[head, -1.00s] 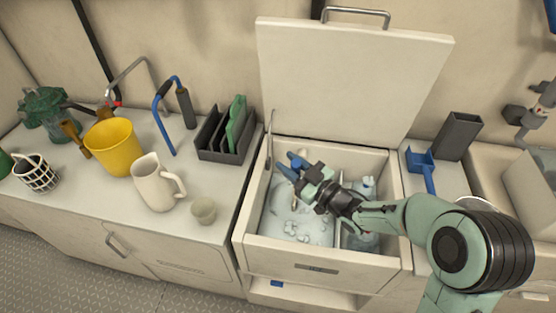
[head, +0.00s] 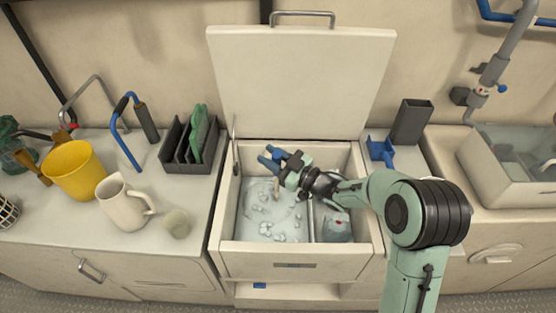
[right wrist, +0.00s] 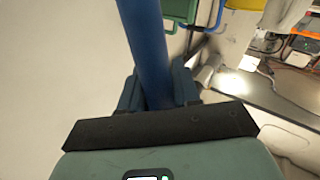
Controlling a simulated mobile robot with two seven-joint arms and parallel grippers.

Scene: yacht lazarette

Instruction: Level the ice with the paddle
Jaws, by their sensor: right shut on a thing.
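The open ice box (head: 292,258) has a bed of pale ice (head: 256,212) in its left compartment, with several loose lumps (head: 270,232) on top towards the front. My right gripper (head: 268,160) is over the back of this compartment. It is shut on a blue shaft, taken to be the paddle's handle (right wrist: 146,45), which runs between the fingers in the right wrist view. A small pale upright piece shows below the gripper; I cannot tell whether it is the paddle's lower part or whether it touches the ice. My left gripper is out of view.
The raised lid (head: 300,85) stands behind the box. A blue scoop (head: 381,150) and a dark holder (head: 411,122) are on the right counter. A white pitcher (head: 122,205), yellow bucket (head: 76,172), cup (head: 177,223) and dark rack (head: 190,152) stand on the left counter.

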